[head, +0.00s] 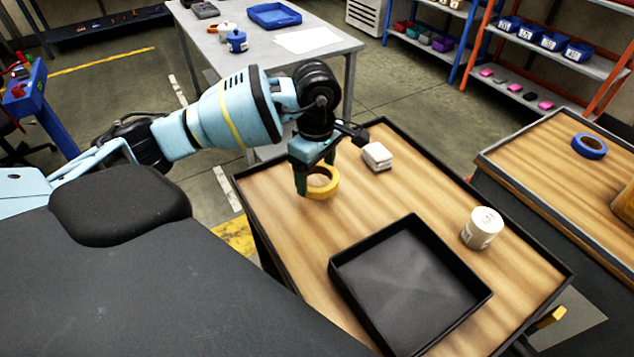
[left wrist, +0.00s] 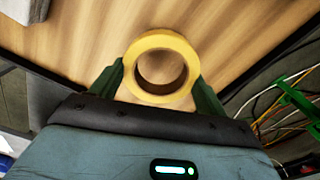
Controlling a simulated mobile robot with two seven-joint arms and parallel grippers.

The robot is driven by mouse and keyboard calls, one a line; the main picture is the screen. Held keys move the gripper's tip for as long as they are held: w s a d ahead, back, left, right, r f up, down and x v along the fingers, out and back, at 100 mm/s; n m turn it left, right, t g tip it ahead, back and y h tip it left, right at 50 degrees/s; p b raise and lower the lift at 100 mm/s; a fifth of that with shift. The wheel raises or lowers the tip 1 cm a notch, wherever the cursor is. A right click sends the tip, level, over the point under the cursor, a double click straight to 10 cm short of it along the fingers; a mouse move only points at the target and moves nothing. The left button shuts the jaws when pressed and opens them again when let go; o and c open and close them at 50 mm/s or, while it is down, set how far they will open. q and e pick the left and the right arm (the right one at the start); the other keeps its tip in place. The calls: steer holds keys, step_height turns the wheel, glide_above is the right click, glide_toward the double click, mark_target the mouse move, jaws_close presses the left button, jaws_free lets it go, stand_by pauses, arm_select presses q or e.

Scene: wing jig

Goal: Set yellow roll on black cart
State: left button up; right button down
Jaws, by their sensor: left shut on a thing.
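The yellow roll (head: 323,182) is a ring of tape at the far left part of the wood-topped black cart (head: 300,235). My left gripper (head: 316,180) comes down over it and is shut on it. In the left wrist view the yellow roll (left wrist: 160,67) sits between the two green fingers (left wrist: 161,88), one on each side, with the wood top behind it. I cannot tell whether the roll touches the wood or hangs just above it. My right gripper is not in view.
A black tray (head: 337,262) takes up the cart's near part. A white labelled box (head: 377,157) stands just right of the roll, and a pale labelled cylinder (head: 482,228) stands right of the tray. A second cart at right holds a blue roll (head: 589,146).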

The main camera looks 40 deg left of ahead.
arm_select(q)
steer(key=shift+f, duration=1.85)
steer(key=shift+f, duration=0.2)
steer(key=o, duration=1)
step_height(320, 180, up, 12)
steer(key=shift+r, duration=0.2)
